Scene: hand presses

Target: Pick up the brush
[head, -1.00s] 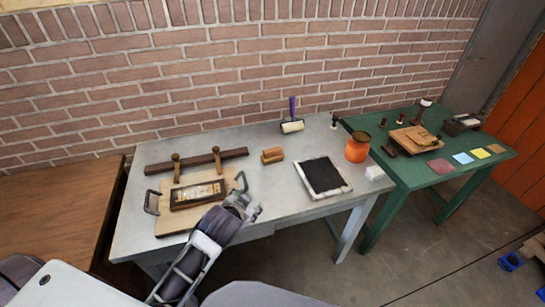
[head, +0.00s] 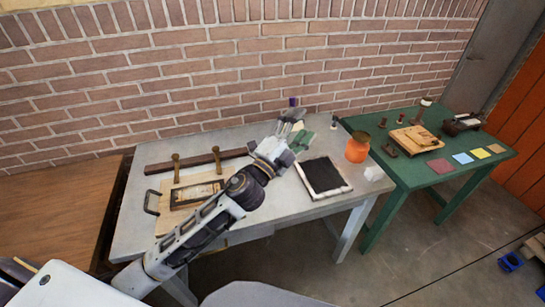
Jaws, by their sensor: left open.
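I cannot make out a clear brush. A small brown wooden block, which may be it, lay mid-table earlier and is now hidden behind my left gripper (head: 293,125). A roller-like tool with a purple handle (head: 293,101) stands at the back of the grey table (head: 240,221), mostly covered by the gripper. My left gripper is open over the back middle of the table; a green patch shows beside its fingers. I cannot tell whether it touches anything. My right gripper is out of view.
A wooden board with a framed plate (head: 186,196) and a dark bar (head: 200,161) lie on the left. A black slab (head: 323,177), an orange jar (head: 358,147) and a white block (head: 374,173) lie right. A green table (head: 412,178) stands beyond.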

